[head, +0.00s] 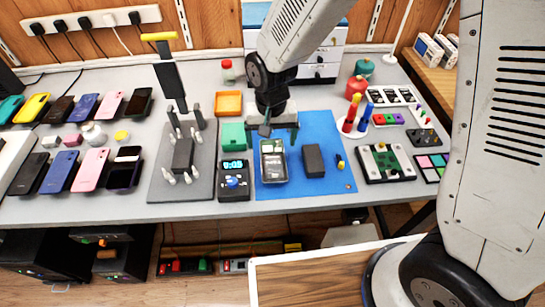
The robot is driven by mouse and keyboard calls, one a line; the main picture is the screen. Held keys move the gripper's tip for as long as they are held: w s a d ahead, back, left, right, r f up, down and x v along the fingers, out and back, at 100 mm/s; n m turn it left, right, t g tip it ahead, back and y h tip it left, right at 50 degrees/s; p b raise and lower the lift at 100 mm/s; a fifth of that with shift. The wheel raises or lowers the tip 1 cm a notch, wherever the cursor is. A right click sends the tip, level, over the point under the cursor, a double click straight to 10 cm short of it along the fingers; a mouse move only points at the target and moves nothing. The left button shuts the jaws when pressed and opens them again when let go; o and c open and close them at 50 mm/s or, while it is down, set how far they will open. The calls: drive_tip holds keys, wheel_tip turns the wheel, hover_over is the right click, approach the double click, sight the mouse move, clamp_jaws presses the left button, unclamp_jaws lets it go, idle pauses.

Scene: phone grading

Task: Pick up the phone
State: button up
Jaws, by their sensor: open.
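My gripper (279,130) is open over the back part of the blue mat (330,129), with its fingers apart and pointing down. Just in front of it lies a dark-rimmed rectangular item (273,162) with a pale, greenish inside; I cannot tell if it is an opened phone or a tray holding one. A plain dark grey block (313,160) lies to its right on the mat. Several phones lie in two rows at the left, among them a pink one (91,169), a blue one (61,171) and a black one (124,168). Nothing shows between my fingers.
A timer-like device (233,180) and a green box (233,136) stand left of the mat. A grey fixture (183,155) with white pegs is further left. Red and blue screwdriver-like tools (355,118) and a green circuit board (386,163) are at the right.

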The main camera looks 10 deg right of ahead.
sight(273, 157)
drive_tip(key=shift+s+d+f, duration=0.1)
drive_tip(key=shift+d+f, duration=0.05)
drive_tip(key=shift+f, duration=2.5)
drive_tip(key=shift+f, duration=0.2)
drive_tip(key=c, duration=1.1)
